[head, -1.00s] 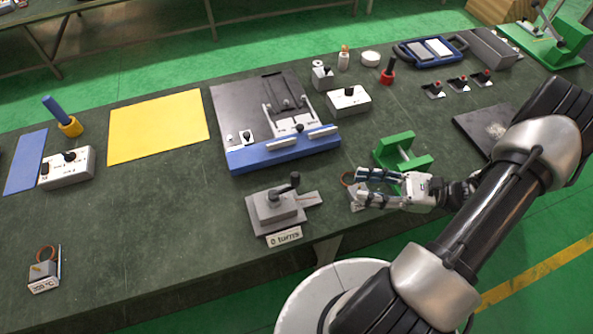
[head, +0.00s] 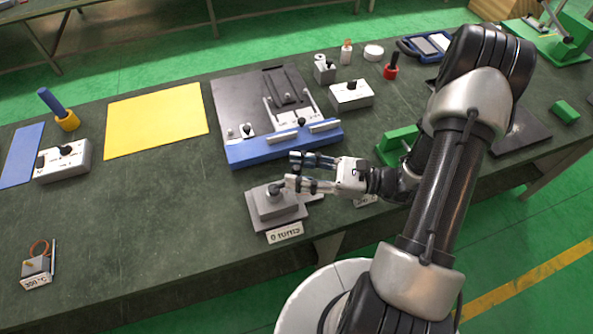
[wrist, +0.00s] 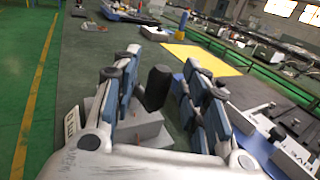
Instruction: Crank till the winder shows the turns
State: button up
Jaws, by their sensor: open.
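The winder (head: 265,212) is a grey stepped block at the front edge of the bench, with a crank on top and a tag (head: 285,233) in front that seems to read "0 turns". My gripper (head: 291,170) is open at the winder's upper right, its fingers pointing left over the crank. In the wrist view, the crank's dark upright knob (wrist: 158,86) stands between the open fingers (wrist: 155,100), with gaps visible on both sides.
A dark plate fixture with a blue front bar (head: 250,154) lies just behind my gripper. A green stand (head: 392,146) is right of it, partly behind my arm. A grey switch box (head: 350,96) stands farther back.

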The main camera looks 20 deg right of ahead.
jog(key=shift+w+a, duration=0.2)
jog(key=shift+a, duration=0.15)
grip_shut()
dwell(0.4)
